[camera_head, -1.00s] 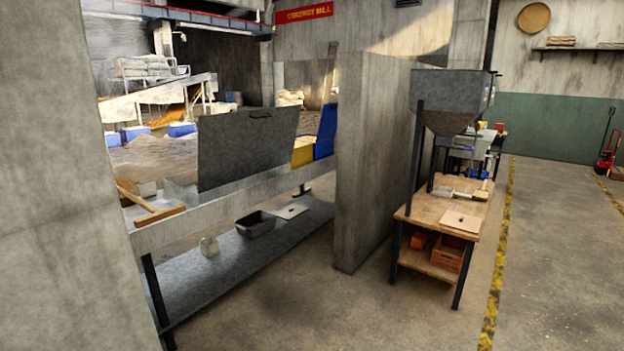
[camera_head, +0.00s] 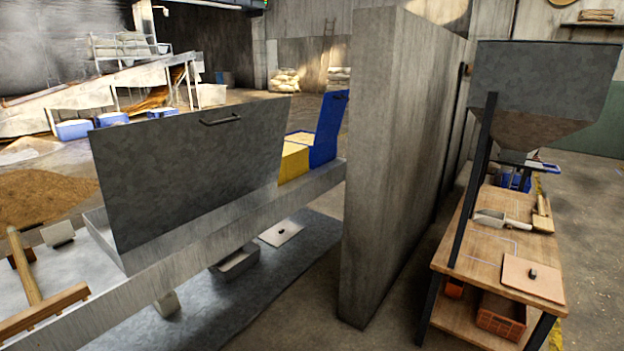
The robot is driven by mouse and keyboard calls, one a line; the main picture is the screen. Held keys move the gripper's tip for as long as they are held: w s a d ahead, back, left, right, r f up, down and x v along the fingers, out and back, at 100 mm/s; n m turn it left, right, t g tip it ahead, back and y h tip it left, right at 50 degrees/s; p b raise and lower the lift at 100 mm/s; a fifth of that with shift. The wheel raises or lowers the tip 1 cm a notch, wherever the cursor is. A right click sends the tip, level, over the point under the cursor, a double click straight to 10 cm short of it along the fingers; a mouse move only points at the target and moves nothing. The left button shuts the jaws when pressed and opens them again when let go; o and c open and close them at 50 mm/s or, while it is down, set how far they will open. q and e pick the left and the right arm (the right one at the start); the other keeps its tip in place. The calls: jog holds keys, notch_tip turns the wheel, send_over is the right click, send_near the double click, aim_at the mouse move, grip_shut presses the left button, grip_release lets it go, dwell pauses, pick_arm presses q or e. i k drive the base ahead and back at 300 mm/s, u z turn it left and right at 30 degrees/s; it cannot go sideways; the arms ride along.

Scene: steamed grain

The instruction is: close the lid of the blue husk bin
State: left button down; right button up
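A blue bin (camera_head: 319,157) stands at the far right end of the long metal bench, close to the concrete wall. Its blue lid (camera_head: 328,122) stands up, open, with a small dark handle near the top. A yellow bin (camera_head: 293,161) sits directly beside it on the left. The large grey raised panel partly covers the yellow bin. Neither of my grippers is in view.
The grey panel (camera_head: 190,165) with a handle stands raised on the bench (camera_head: 225,208). A wooden rake (camera_head: 35,290) lies at the left. A concrete wall (camera_head: 395,150) separates the bench from a hopper (camera_head: 540,85) and wooden table (camera_head: 500,245). Floor between wall and bench is narrow.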

aim_at(333, 105)
jog(key=i, duration=2.25)
jog(key=z, duration=0.25)
